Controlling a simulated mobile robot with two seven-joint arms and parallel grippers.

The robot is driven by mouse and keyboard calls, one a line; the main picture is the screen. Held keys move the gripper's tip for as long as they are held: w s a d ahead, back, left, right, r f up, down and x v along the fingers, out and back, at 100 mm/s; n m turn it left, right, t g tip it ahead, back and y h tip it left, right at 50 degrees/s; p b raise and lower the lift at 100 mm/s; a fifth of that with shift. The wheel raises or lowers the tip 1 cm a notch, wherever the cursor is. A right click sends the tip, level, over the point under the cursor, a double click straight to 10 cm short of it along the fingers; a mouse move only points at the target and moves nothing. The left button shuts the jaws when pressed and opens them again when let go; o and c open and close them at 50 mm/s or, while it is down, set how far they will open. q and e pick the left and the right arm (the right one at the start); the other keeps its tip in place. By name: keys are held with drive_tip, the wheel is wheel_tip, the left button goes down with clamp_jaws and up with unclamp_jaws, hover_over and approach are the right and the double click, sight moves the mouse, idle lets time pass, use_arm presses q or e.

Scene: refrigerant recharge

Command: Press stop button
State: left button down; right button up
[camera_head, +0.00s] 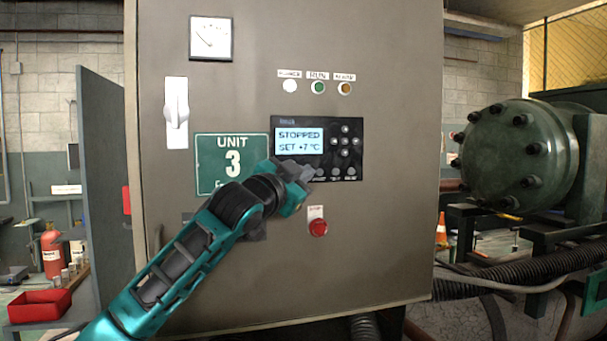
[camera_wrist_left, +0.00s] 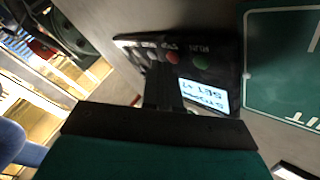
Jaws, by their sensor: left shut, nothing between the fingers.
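The controller panel (camera_head: 358,128) is a black unit on the grey cabinet door, and its lit display (camera_head: 299,141) reads "STOPPED SET +7 °C". My left gripper (camera_head: 306,173) is shut and empty at the panel's lower-left edge, covering the left end of its bottom button row. In the left wrist view the shut fingers (camera_wrist_left: 158,82) point at that row. The red stop button (camera_wrist_left: 172,57) shows just beside the fingertips, with a green button (camera_wrist_left: 200,62) to its right. The stop button is hidden in the head view. I cannot tell whether the fingertips touch the panel. My right gripper is not in view.
A larger red push button (camera_head: 318,228) sits below the panel. A rotary switch (camera_head: 176,112), a green "UNIT 3" sign (camera_head: 232,150) and indicator lamps (camera_head: 318,87) are on the same door. Green machinery (camera_head: 520,155) stands at the right.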

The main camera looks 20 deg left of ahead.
use_arm(q)
drive_tip(key=shift+s+d, duration=0.3)
drive_tip(key=shift+s, duration=0.2)
drive_tip(key=shift+s+d, duration=0.7)
drive_tip(key=shift+s, duration=0.35)
drive_tip(key=shift+s+d, duration=0.7)
drive_tip(key=shift+s, duration=0.35)
drive_tip(key=shift+f, duration=0.1)
drive_tip(key=s+d+f+n+g, duration=0.1)
drive_tip(key=s+f+n+g, duration=0.15)
drive_tip(key=f, duration=1.35)
drive_tip(key=s+d+f+n+g, duration=0.1)
drive_tip(key=s+f+g, duration=0.15)
drive_tip(key=f, duration=1.45)
drive_tip(key=s+a+f+n+g+y, duration=0.1)
drive_tip(key=s+f+n+g, duration=0.2)
drive_tip(key=s+f, duration=2)
drive_tip(key=shift+s+a+f+y, duration=0.15)
drive_tip(key=shift+s+a+y, duration=0.2)
drive_tip(key=shift+s, duration=0.9)
drive_tip(key=c, duration=1.8)
unclamp_jaws()
drive_tip(key=shift+d+n, duration=0.1)
drive_tip(key=shift+n, duration=0.15)
drive_tip(key=shift+c, duration=0.2)
